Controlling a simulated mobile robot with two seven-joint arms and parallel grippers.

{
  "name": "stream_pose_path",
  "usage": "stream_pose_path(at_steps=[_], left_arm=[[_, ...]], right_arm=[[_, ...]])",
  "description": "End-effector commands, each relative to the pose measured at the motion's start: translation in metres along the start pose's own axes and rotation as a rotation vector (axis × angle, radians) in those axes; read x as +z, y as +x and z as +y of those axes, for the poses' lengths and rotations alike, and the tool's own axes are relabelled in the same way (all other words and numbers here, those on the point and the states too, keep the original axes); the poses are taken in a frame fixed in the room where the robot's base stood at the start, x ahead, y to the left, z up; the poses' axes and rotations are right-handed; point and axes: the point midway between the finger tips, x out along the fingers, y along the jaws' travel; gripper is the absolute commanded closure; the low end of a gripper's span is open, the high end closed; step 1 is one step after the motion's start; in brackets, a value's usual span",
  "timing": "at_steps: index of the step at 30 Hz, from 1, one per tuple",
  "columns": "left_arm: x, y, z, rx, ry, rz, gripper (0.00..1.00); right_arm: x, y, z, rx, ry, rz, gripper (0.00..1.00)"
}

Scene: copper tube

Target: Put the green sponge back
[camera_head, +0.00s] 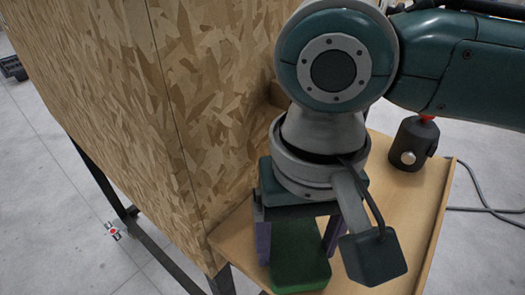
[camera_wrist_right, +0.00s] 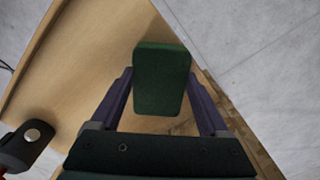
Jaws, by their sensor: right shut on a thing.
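The green sponge (camera_head: 300,262) is a dark green block between the two purple fingers of my right gripper (camera_head: 296,250). The gripper is shut on it, one finger on each side. In the right wrist view the sponge (camera_wrist_right: 161,85) sits between the fingertips (camera_wrist_right: 160,76) and its far end sticks out past them. The sponge is over the wooden shelf (camera_head: 405,225), near its front edge. I cannot tell whether it touches the shelf. My left gripper is not in view.
A chipboard wall (camera_head: 130,110) stands left of the shelf. A black device with a round light knob (camera_head: 410,145) stands on the shelf's far right part. A cable (camera_head: 490,210) runs right over the floor. The shelf's right part is otherwise bare.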

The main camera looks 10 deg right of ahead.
Motion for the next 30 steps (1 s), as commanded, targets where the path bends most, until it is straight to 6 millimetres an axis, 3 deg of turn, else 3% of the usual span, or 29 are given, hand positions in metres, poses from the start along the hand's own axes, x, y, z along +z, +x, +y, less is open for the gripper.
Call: stream_pose_path(at_steps=[3, 4, 9, 17, 20, 30], left_arm=[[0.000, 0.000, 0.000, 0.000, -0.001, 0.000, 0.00], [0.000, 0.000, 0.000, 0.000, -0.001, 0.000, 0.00], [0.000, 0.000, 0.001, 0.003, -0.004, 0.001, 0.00], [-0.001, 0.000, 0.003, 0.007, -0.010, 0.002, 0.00], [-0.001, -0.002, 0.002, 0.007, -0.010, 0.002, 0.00], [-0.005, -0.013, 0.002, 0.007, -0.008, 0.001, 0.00]], right_arm=[[0.000, 0.003, 0.000, 0.000, 0.001, 0.000, 0.82], [0.000, 0.003, 0.000, 0.000, 0.000, 0.000, 0.19], [0.000, 0.002, 0.000, 0.000, 0.000, 0.000, 0.00], [0.000, 0.001, 0.000, 0.000, 0.000, 0.001, 0.00], [0.000, -0.009, 0.000, -0.001, 0.001, 0.000, 0.00], [-0.001, -0.083, -0.001, -0.003, 0.000, 0.004, 0.00]])
